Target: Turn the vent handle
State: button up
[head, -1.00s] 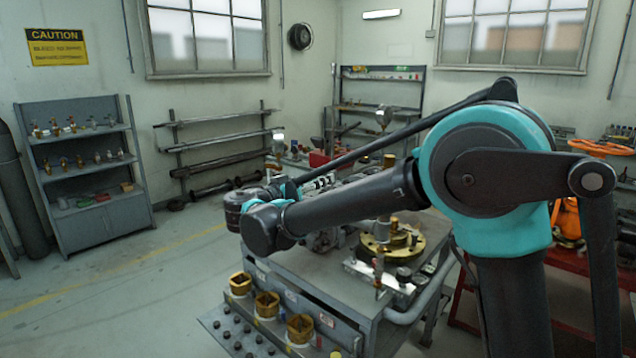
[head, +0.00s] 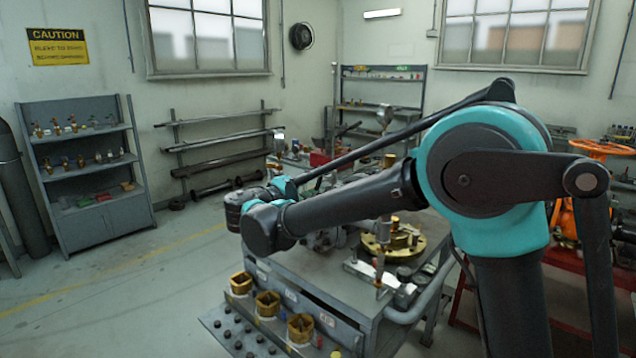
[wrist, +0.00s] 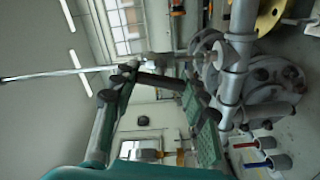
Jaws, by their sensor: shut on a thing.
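My gripper (wrist: 158,82) shows in the wrist view with two green fingers and dark tips. A dark bar (wrist: 160,83) spans the gap between the fingertips, and the gripper is shut on it; it appears to be the vent handle. A grey valve body with a vertical pipe (wrist: 235,70) and bolted flange stands just right of the fingers. How the bar joins the valve is unclear at this size. In the head view my arm covers the gripper and the handle, and only part of the grey valve shows behind the forearm.
A grey workbench (head: 350,308) stands under my arm. A red table with an orange handwheel (head: 600,148) is at right. A shelf (head: 85,165) stands left; the floor between is clear.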

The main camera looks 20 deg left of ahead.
jog(key=shift+n, duration=1.2)
jog(key=o, duration=1.2)
jog(key=shift+s, duration=0.1)
jog(key=v, duration=1.2)
